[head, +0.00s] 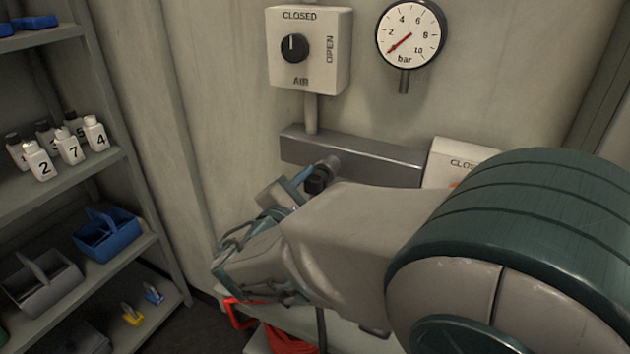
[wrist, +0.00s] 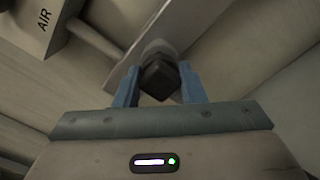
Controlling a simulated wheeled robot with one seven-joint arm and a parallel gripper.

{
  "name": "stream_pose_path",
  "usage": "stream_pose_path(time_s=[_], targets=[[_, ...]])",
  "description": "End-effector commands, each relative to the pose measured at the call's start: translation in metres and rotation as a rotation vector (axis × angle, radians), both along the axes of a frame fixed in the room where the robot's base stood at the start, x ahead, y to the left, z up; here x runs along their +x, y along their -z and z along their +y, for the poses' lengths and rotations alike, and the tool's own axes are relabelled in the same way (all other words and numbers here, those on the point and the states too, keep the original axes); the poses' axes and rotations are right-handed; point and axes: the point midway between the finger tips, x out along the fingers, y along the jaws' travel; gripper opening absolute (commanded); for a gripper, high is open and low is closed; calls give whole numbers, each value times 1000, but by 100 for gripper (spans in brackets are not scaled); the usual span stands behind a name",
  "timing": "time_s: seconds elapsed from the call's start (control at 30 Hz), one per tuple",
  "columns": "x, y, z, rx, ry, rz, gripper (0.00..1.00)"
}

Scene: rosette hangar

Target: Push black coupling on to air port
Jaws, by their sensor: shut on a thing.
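The black coupling (wrist: 160,76) sits between the two blue fingers of my gripper (wrist: 156,88) in the wrist view, and the fingers are shut on it. In the head view the coupling (head: 317,180) shows at the tip of my gripper (head: 305,178), close to the port. The air port (head: 329,164) is a short grey stub on the front of the grey manifold bar (head: 370,160). The coupling lines up with the stub. I cannot tell whether it is fully seated. My arm hides the lower part of the coupling.
An air switch box (head: 335,50) with its knob at CLOSED and a pressure gauge (head: 409,35) near zero are on the wall above. Another CLOSED box (head: 452,150) is partly hidden by my arm. A shelf (head: 60,190) with bottles and baskets stands left.

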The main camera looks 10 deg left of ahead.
Motion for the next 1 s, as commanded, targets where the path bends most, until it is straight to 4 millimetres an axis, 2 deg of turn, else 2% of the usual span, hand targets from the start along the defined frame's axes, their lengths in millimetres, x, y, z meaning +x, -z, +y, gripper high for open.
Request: stream_pose_path(time_s=[0.47, 0.5, 0.6, 0.87, 1.0], targets=[[9, 0, -3, 1, 1, -1, 17], [10, 0, -3, 1, 1, -1, 39], [9, 0, -3, 0, -1, -1, 62], [9, 0, -3, 0, 0, 0, 62], [0, 1, 1, 1, -4, 0, 62]])
